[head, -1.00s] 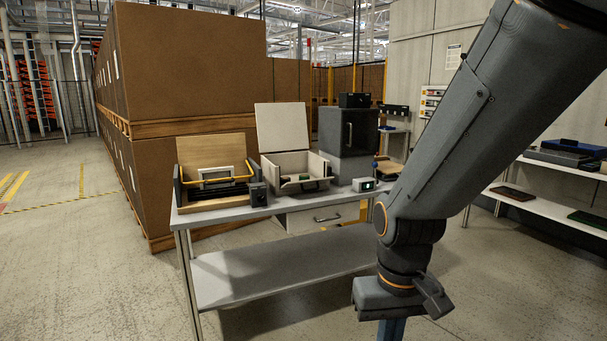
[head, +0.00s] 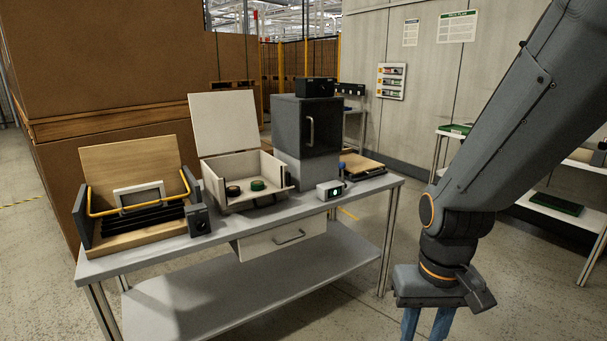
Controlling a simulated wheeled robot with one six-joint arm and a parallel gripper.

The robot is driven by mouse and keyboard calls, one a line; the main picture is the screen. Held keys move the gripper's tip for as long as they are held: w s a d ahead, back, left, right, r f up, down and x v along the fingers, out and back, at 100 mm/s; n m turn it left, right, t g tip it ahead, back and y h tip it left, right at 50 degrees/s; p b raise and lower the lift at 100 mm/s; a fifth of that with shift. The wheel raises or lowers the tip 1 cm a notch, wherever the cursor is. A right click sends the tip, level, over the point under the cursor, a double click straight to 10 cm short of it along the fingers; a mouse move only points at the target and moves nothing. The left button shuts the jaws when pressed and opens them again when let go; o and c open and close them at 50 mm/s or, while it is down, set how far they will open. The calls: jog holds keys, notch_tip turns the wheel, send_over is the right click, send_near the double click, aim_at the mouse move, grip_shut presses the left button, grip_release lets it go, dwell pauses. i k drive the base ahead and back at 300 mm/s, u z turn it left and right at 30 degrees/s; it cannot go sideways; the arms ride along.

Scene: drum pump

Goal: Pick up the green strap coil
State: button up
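The green strap coil (head: 257,185) lies inside an open cream box (head: 242,203) with its lid up, on the grey workbench (head: 165,258). A darker brownish coil (head: 233,190) lies beside it on the left. My gripper (head: 426,326) hangs at the lower right, off the bench's right end and well apart from the coil. Its two blue fingers stand apart with nothing seen between them; their tips are cut off by the picture's lower edge.
A wooden box with a yellow bar handle (head: 140,208) stands left of the cream box. A dark cabinet (head: 306,126) and a small device with a green light (head: 329,191) stand to the right. A drawer (head: 282,242) hangs under the bench.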

aim_at(257, 185)
jog(key=z, duration=0.05)
jog(key=i, duration=1.3)
jog(key=u, duration=0.25)
